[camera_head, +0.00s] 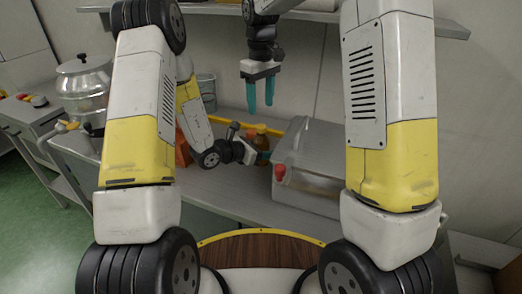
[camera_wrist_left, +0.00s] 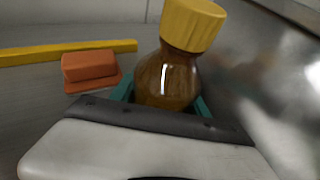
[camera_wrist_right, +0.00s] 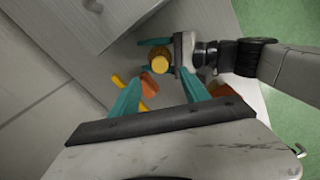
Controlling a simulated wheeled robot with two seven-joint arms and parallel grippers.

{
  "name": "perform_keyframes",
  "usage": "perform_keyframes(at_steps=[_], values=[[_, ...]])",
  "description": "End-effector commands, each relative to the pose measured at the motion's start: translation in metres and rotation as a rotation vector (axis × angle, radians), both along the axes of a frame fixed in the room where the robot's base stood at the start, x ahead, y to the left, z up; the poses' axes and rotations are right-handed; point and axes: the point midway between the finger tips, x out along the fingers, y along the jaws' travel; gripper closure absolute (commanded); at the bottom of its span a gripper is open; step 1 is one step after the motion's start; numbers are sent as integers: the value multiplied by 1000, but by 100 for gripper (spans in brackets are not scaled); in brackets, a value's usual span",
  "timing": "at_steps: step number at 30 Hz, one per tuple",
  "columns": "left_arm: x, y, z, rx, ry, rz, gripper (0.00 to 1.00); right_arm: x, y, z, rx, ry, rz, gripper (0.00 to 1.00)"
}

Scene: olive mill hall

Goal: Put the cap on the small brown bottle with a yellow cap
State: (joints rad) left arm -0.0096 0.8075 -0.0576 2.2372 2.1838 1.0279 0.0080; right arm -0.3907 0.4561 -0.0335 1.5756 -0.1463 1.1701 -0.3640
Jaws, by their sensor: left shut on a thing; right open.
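The small brown bottle (camera_head: 262,142) stands upright in my left gripper (camera_head: 254,156). In the left wrist view the teal fingers (camera_wrist_left: 163,95) clasp the brown bottle (camera_wrist_left: 167,76) around its body, and the yellow cap (camera_wrist_left: 192,24) sits on top of its neck. I cannot tell whether the cap is tight. My right gripper (camera_head: 260,107) hangs above the bottle with its fingers pointing down, open and empty. The right wrist view looks down on the yellow cap (camera_wrist_right: 160,61), beyond and apart from the open right fingers (camera_wrist_right: 164,76).
A metal container (camera_head: 325,165) with a red knob (camera_head: 280,171) stands just right of the bottle. An orange block (camera_wrist_left: 90,66) and a yellow bar (camera_wrist_left: 70,52) lie behind and left of it. A steel pot (camera_head: 84,90) stands at far left. The front of the bench is clear.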

Motion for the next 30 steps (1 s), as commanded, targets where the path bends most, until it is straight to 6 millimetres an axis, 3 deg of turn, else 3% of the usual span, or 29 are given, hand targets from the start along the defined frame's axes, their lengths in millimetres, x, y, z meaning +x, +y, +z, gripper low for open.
perform_keyframes(at_steps=[3, 7, 18, 19, 21, 23, 30], values=[[0, 0, 0, -1, -1, 0, 100, 1, 0, 22, 1, -3, 0, 46], [0, 0, 0, -1, -1, 0, 100, 0, 0, 37, 0, -1, 0, 46], [0, 0, 0, -1, -1, 0, 100, 0, 0, 44, -1, 1, 0, 46], [0, 0, 0, -1, -1, 0, 45, 0, 0, 44, -1, 1, 0, 46], [0, 0, 0, -1, -1, 0, 31, 0, 0, 43, -1, 1, 0, 46], [0, 0, 0, -1, -1, 0, 21, 0, 0, 43, -1, 1, 0, 46], [0, 0, 0, 0, 0, 0, 21, 0, 0, 43, -1, 1, 0, 46]])
